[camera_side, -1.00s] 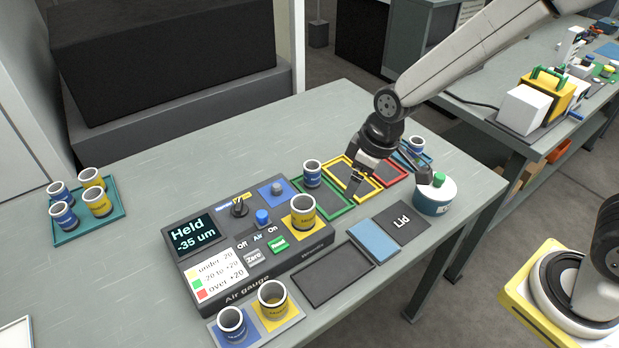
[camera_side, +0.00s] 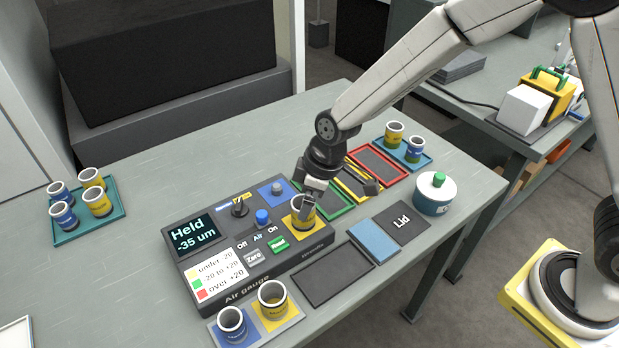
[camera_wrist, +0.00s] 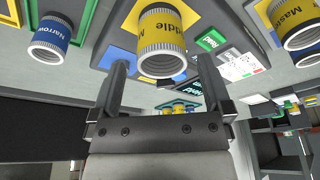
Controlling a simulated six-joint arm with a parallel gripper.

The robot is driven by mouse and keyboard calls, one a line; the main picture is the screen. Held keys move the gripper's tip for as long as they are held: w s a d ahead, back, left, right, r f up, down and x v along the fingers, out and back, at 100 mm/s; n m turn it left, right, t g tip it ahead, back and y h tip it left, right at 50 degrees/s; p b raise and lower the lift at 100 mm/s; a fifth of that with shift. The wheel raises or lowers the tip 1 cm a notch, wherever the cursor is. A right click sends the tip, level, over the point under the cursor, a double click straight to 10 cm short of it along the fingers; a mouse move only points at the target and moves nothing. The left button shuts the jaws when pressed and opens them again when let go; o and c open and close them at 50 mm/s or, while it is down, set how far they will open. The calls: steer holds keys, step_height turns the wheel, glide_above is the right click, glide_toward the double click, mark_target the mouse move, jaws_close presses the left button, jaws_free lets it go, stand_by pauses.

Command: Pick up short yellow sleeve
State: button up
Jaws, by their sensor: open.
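A short yellow sleeve (camera_side: 303,217) with a pale rim stands upright on the yellow pad of the air gauge, partly hidden by a finger in the side view. In the wrist view the yellow sleeve (camera_wrist: 162,45), marked "Middle", appears between the fingertips. My gripper (camera_side: 340,196) is open and empty, just right of and close above this sleeve; I cannot tell whether a finger touches it. Its two fingers also show in the wrist view (camera_wrist: 162,68), spread apart.
The air gauge (camera_side: 325,250) reads "Held -35 um". Blue and yellow master sleeves (camera_side: 272,300) stand in front. A blue sleeve (camera_wrist: 50,38) marked "Narrow" stands nearby. Teal trays with sleeves lie left (camera_side: 72,238) and far right (camera_side: 425,160). A white-teal pot (camera_side: 432,200) stands right.

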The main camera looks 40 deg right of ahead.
steer(key=shift+f, duration=0.3)
steer(key=shift+x, duration=2.45)
steer(key=shift+a, duration=0.1)
steer(key=shift+w, duration=0.1)
jaws_close()
